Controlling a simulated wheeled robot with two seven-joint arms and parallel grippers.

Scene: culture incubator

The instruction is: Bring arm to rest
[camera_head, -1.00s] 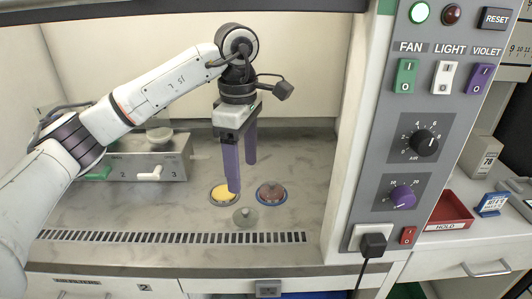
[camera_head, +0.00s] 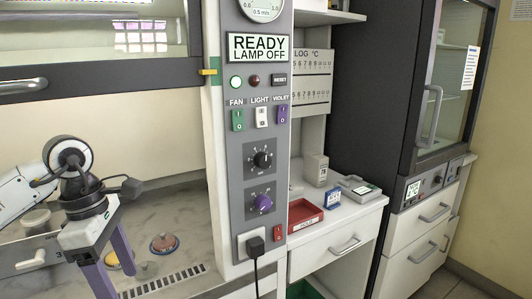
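My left arm comes in from the left inside the hood. My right gripper is not in view.
The hood's control panel (camera_head: 240,160) reads "READY LAMP OFF", with a black cable (camera_head: 256,276) hanging below. The raised glass sash (camera_head: 100,70) is above my arm. A red tray (camera_head: 305,219) stands on the counter at right. A dark incubator cabinet (camera_head: 395,90) is farther right.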

